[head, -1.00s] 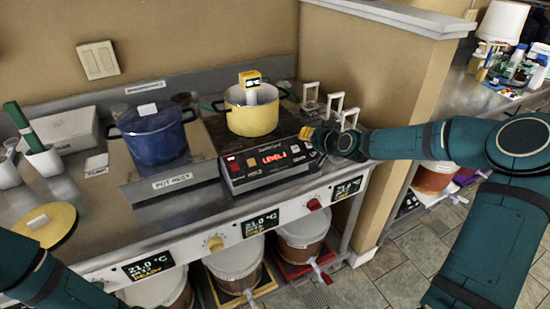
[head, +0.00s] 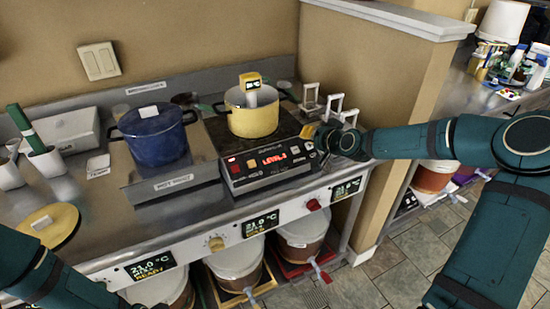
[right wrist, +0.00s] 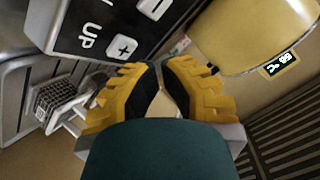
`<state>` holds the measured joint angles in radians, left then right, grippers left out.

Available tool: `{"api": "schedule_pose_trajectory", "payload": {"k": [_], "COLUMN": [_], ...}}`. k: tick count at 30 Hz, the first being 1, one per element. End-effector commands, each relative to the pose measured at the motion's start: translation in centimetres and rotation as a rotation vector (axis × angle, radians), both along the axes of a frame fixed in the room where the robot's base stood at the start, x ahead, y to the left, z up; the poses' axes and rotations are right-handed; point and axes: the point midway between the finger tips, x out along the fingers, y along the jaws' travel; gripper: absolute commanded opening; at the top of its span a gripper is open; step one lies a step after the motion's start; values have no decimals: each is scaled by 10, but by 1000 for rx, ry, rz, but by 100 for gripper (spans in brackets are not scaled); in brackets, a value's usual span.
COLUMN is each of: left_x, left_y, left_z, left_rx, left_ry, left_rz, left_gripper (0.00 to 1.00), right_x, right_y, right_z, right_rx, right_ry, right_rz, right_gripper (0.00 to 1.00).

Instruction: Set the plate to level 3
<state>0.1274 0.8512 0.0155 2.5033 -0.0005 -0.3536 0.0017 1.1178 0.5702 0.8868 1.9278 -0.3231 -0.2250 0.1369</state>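The hot plate (head: 268,160) stands on the counter with a lit red display (head: 275,159) reading LEVEL and a digit too small to read surely. A yellow pot (head: 252,112) sits on it. My right gripper (head: 312,136) is at the right end of the control panel. In the right wrist view its yellow fingers (right wrist: 159,68) meet at the tips, with nothing seen between them. The plus button (right wrist: 121,46), beside the word UP, and the minus button (right wrist: 152,8) are just beyond the tips, apart in the picture. My left arm shows at lower left; its gripper is out of view.
A blue pot (head: 155,136) stands on the pot rest left of the plate. White latch-like stands (head: 333,106) are behind my right gripper. Temperature displays (head: 260,223) line the counter front, above several buckets. A round yellow lid (head: 52,229) lies at left.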

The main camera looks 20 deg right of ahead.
Motion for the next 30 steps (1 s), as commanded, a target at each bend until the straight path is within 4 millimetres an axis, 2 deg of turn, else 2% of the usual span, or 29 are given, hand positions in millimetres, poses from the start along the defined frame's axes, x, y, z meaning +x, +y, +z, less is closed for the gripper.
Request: {"api": "schedule_pose_trajectory", "payload": {"k": [18, 30], "left_x": [0, 0], "left_y": [0, 0], "left_z": [53, 56], "left_rx": [0, 0], "left_ry": [0, 0], "left_rz": [0, 0], "left_gripper": [0, 0], "right_x": [-26, -28], "right_y": [-2, -2], "right_z": [50, 52], "right_rx": [0, -1], "right_ry": [-1, -1], "right_rz": [-1, 0], "right_gripper": [0, 0]}}
